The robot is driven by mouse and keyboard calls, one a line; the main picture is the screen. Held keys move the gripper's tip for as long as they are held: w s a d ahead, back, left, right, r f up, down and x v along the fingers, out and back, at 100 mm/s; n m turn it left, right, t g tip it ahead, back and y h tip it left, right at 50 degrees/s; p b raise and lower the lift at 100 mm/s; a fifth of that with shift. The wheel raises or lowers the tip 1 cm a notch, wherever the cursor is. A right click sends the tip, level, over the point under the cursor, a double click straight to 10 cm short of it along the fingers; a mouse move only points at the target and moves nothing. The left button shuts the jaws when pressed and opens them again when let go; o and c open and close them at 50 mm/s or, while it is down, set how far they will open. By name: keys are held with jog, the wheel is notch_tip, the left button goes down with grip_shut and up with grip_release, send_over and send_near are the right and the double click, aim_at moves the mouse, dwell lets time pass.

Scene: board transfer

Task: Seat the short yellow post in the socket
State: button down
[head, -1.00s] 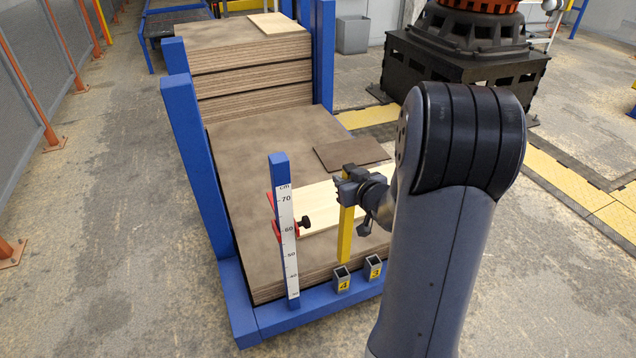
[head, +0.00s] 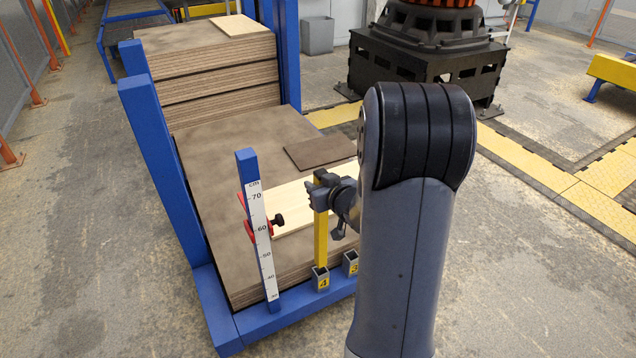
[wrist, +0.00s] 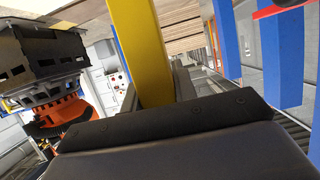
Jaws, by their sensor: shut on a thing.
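The yellow post (head: 321,235) stands upright in the head view, its upper part in my gripper (head: 321,191). My gripper is shut on it. The post's lower end is at the mouth of the left grey socket (head: 321,281), which bears a yellow label that looks like a 4. I cannot tell how far inside the end is. In the wrist view the post (wrist: 140,45) runs up out of the picture from between the jaws; its lower end and the socket are not visible there.
A second grey socket (head: 350,263) stands just right, partly behind my arm. A blue measuring post (head: 247,175) with a scale and red clamp stands left. Stacked boards (head: 200,160) and a pale board (head: 285,210) lie behind. The blue frame (head: 285,318) edges the front.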

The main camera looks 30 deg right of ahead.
jog(key=shift+f+b, duration=0.6)
jog(key=shift+f, duration=0.5)
jog(key=shift+f+b, duration=4.1)
jog(key=shift+f, duration=1.15)
dwell(0.3)
jog(key=c, duration=1.1)
grip_release()
jog(key=shift+o, duration=0.2)
jog(key=p, duration=0.4)
send_near(318, 220)
jog(key=f, duration=0.1)
jog(key=w+d+f, duration=0.1)
jog(key=w+f, duration=0.1)
jog(key=shift+d, duration=0.25)
